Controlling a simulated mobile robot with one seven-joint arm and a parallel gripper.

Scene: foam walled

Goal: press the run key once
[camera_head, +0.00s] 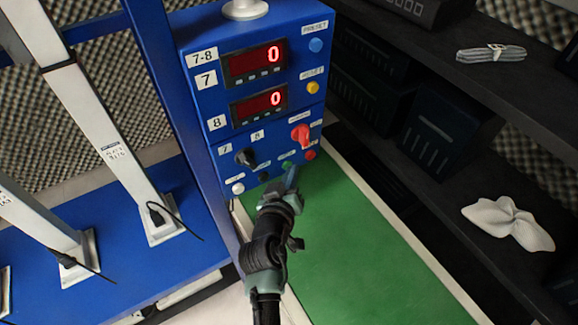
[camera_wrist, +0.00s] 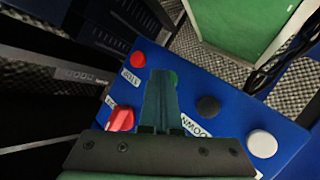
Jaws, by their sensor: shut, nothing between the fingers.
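A blue control panel (camera_head: 215,135) carries a bottom row of round buttons. The green button (camera_head: 287,165) sits between a black one and a red one; its label is too small to read, so I cannot confirm it as the run key. My gripper (camera_head: 291,178) is shut and empty, its fingertips just below the green button. In the wrist view the shut fingers (camera_wrist: 160,78) point at the panel (camera_wrist: 225,90) and partly cover the green button (camera_wrist: 174,78). I cannot tell whether the tips touch it.
Close by are a red button (camera_head: 310,155), a black button (camera_head: 263,178), a white button (camera_head: 238,188), a red rotary knob (camera_head: 301,134) and a black knob (camera_head: 246,157). Two displays (camera_head: 257,62) read 0. Dark shelves (camera_head: 430,120) stand to the right.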

